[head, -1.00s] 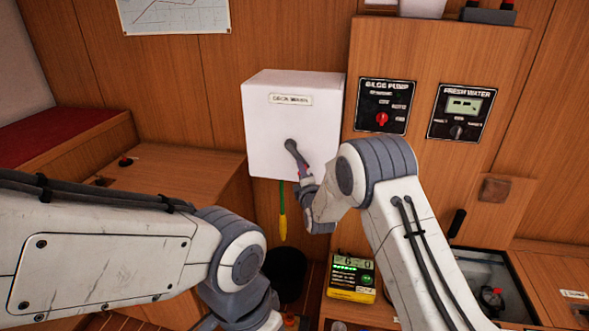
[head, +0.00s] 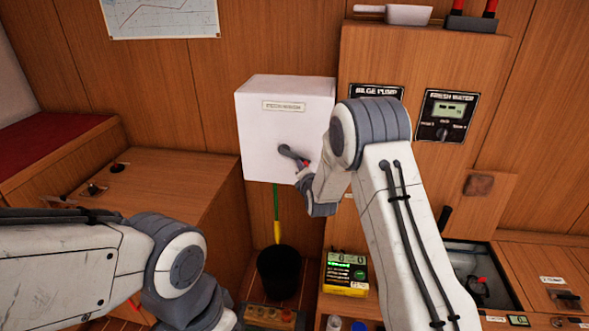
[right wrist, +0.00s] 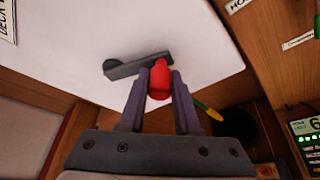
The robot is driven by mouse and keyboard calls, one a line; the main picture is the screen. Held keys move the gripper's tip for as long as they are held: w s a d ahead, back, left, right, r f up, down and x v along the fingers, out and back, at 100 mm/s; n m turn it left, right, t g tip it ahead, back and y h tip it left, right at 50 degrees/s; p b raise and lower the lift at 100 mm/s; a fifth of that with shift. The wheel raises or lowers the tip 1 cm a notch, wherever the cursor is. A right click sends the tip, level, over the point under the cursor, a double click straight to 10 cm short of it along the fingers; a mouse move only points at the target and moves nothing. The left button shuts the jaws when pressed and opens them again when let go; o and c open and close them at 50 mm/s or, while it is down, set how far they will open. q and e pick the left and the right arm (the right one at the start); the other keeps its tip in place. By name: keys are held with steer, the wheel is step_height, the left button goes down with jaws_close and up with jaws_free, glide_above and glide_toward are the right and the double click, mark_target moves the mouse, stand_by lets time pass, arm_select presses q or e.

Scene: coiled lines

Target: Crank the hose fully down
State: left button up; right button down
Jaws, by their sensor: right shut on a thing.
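A white box (head: 284,122) on the wooden wall carries a grey crank (head: 290,152) on its front. The crank arm points right and slightly down from its hub. My right gripper (right wrist: 158,84) is shut on the crank's red knob (right wrist: 159,81); in the head view my right wrist partly hides the knob. A green hose (head: 276,202) hangs from the box's underside, ending in a yellow nozzle (head: 277,232). The nozzle tip appears at the rim of a black bucket (head: 278,272); I cannot tell whether it is inside. My left gripper is outside the frame; only its arm shows.
The bilge pump panel (head: 372,91) is partly behind my right arm, beside the fresh water panel (head: 443,116). A yellow-black meter (head: 345,274) sits below. A wooden bench (head: 140,190) fills the left. A sink (head: 470,265) lies at the right.

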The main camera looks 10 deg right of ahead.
steer(key=shift+s+d+f, duration=0.15)
steer(key=shift+d+f, duration=0.05)
steer(key=shift+d, duration=0.15)
steer(key=c, duration=0.6)
jaws_free()
steer(key=shift+a+r, duration=0.15)
steer(key=b+v, duration=0.1)
steer(key=v, duration=0.9)
steer(key=shift+s, duration=0.2)
steer(key=shift+a+r, duration=0.1)
steer(key=shift+a, duration=0.05)
